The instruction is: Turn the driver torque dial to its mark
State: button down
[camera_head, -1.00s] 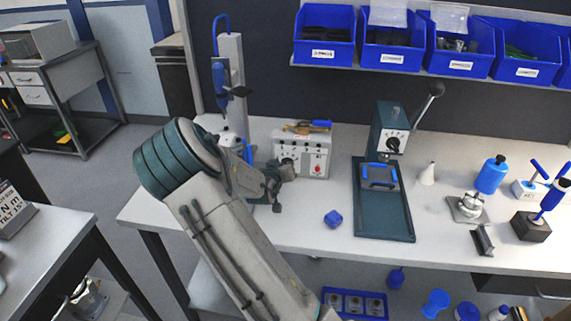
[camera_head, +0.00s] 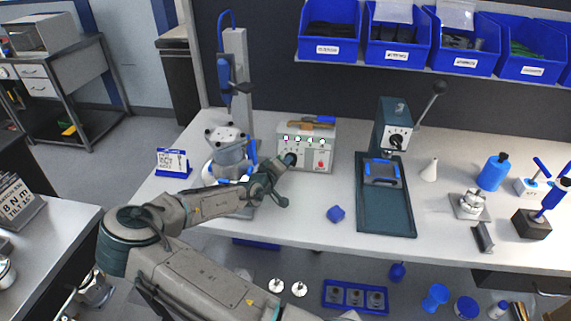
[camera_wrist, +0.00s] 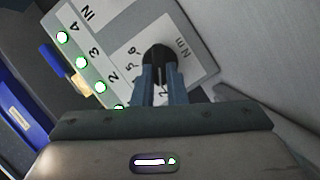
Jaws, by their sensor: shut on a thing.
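The driver controller is a light grey box (camera_head: 318,157) on the bench, left of the press. Its torque dial is a black round knob (camera_wrist: 159,62) on the front face, with printed digits and "N m" beside it in the wrist view. My gripper (camera_wrist: 160,80) is shut on the dial, one blue-grey finger on each side. In the head view my gripper (camera_head: 284,162) reaches the left part of the box's front. The fingers hide part of the scale, and I cannot tell where the dial's mark is. Several indicator lights on the face (camera_wrist: 81,62) glow white with green rims.
A driver on a column stand (camera_head: 236,80) and a metal housing (camera_head: 229,150) stand left of the controller. Blue bins (camera_head: 397,35) hang above.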

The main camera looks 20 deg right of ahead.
jog(key=shift+f, duration=0.1)
dwell(0.3)
jog(key=c, duration=1.5)
grip_release()
jog(key=shift+d, duration=0.1)
jog(key=shift+o, duration=0.2)
jog(key=shift+s+a, duration=0.2)
jog(key=shift+a, duration=0.25)
jog(key=b+v, duration=0.2)
jog(key=v, duration=1.1)
jog(key=shift+s+d, duration=0.15)
